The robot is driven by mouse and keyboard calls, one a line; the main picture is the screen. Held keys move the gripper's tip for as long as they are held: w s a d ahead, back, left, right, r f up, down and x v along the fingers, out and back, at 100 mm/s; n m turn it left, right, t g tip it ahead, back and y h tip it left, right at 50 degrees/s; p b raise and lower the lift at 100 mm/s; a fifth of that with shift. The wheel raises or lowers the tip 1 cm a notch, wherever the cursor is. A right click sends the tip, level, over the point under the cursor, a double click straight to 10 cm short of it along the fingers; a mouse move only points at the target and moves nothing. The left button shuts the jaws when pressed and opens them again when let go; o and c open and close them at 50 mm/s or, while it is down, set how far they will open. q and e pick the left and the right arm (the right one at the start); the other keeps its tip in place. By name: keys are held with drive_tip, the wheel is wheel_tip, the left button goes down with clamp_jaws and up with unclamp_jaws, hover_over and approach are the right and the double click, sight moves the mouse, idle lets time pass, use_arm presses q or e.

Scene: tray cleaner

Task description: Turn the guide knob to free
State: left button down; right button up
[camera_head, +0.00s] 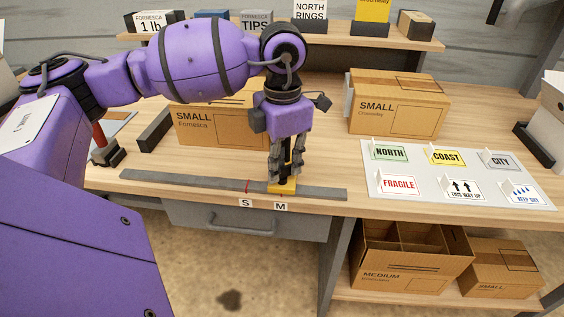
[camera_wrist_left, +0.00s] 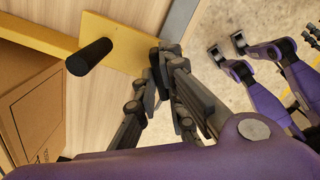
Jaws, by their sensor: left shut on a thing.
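The yellow guide (camera_head: 283,188) sits on a long grey rail (camera_head: 185,181) along the table's front edge, by the M mark (camera_head: 281,207). My left gripper (camera_head: 284,172) points down over the guide. Its fingers (camera_wrist_left: 160,62) are closed on a small dark knob at the edge of the guide's yellow plate (camera_wrist_left: 125,45) in the left wrist view. The fingers hide most of the knob, so I cannot tell its setting. A black upright handle (camera_wrist_left: 90,57) on the plate stands apart from the fingers.
The S mark (camera_head: 245,203) is left of the M mark. One small carton (camera_head: 212,125) stands behind my left gripper and another (camera_head: 398,105) at the back right. A label sheet (camera_head: 388,170) lies on the right. A drawer (camera_head: 245,222) is below the edge.

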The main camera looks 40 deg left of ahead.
use_arm(q)
drive_tip(key=n+p, duration=0.1)
drive_tip(key=n, duration=0.4)
drive_tip(key=shift+r+n, duration=0.1)
drive_tip(key=shift+n, duration=0.2)
drive_tip(key=n, duration=0.5)
drive_tip(key=shift+p, duration=0.4)
drive_tip(key=shift+n, duration=0.3)
drive_tip(key=c, duration=1.8)
unclamp_jaws()
drive_tip(key=shift+c, duration=0.2)
